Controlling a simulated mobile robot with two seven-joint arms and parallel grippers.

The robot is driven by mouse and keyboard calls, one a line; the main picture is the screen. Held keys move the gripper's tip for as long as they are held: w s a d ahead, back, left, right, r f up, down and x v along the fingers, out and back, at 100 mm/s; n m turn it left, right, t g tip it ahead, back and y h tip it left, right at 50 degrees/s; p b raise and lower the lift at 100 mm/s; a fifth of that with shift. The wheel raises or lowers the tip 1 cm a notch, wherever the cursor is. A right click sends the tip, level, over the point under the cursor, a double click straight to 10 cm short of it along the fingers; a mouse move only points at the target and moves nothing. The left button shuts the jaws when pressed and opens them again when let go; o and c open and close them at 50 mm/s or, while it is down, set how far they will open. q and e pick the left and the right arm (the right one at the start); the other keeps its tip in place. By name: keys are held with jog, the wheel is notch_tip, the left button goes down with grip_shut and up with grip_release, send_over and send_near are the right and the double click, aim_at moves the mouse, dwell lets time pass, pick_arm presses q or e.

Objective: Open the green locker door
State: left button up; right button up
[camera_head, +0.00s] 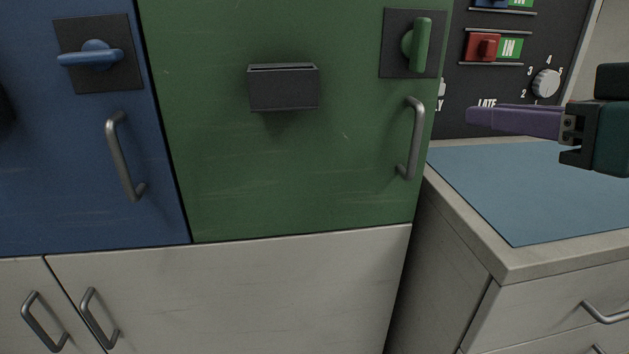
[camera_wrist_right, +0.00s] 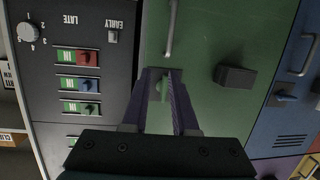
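The green locker door (camera_head: 290,170) fills the middle of the head view and appears closed. Its green turn latch (camera_head: 421,45) stands upright on a dark plate at the top right. A grey bar handle (camera_head: 415,140) is below the latch. My right gripper (camera_head: 470,116), with purple fingers, is to the right of the door and apart from it. In the right wrist view its fingers (camera_wrist_right: 162,72) are spread with a gap, and the green latch (camera_wrist_right: 164,88) shows between them, farther off. Nothing is held. My left gripper is not in view.
A dark box holder (camera_head: 284,90) sticks out from the green door. A blue locker door (camera_head: 60,180) with a horizontal latch (camera_head: 92,55) is on the left. A counter with a blue mat (camera_head: 510,190) and a dark switch panel (camera_head: 465,85) stand on the right.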

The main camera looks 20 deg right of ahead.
aim_at(420, 139)
notch_tip(420, 139, down, 7)
jog(key=w+t+y+b, duration=0.1)
jog(key=t+y+b, duration=0.15)
jog(key=b, duration=0.75)
jog(key=shift+n+t+h, duration=0.25)
jog(key=shift+n+h, duration=0.15)
jog(key=shift+h, duration=0.05)
jog(key=w, duration=0.9)
jog(key=shift+r+b, duration=0.4)
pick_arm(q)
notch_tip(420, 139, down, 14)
pick_arm(e)
jog(key=shift+w, duration=0.6)
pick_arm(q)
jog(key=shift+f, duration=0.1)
pick_arm(e)
grip_shut()
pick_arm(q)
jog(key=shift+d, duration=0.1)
